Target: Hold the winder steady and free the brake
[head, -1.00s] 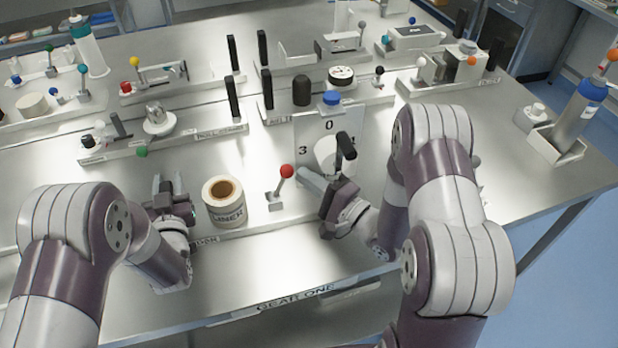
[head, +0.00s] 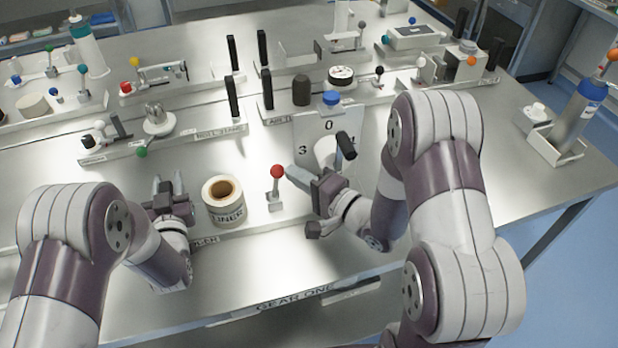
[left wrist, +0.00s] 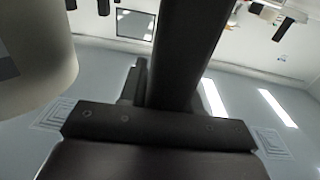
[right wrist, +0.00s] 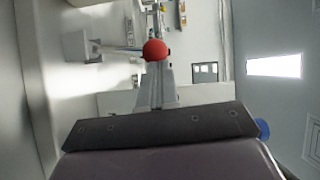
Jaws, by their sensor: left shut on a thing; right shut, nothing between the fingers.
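The winder's white roll (head: 223,210), marked LINER, stands at the front of the bench, beside my left gripper (head: 166,190). The left gripper is shut on a dark upright bar (left wrist: 186,50); the roll's pale side (left wrist: 35,55) is close by at left in the left wrist view. A lever with a red ball (head: 277,172), which I take as the brake, stands nearly upright on a small grey base (head: 275,204). My right gripper (head: 293,173) is shut and empty, its tips beside the lever. The red ball (right wrist: 155,50) shows just past the fingers; I cannot tell whether they touch.
A plate with numbers (head: 308,140) and a black-handled crank (head: 346,146) stand behind my right gripper. Rails with several knobs and black posts (head: 233,97) line the back. A blue-capped bottle (head: 578,120) is at far right.

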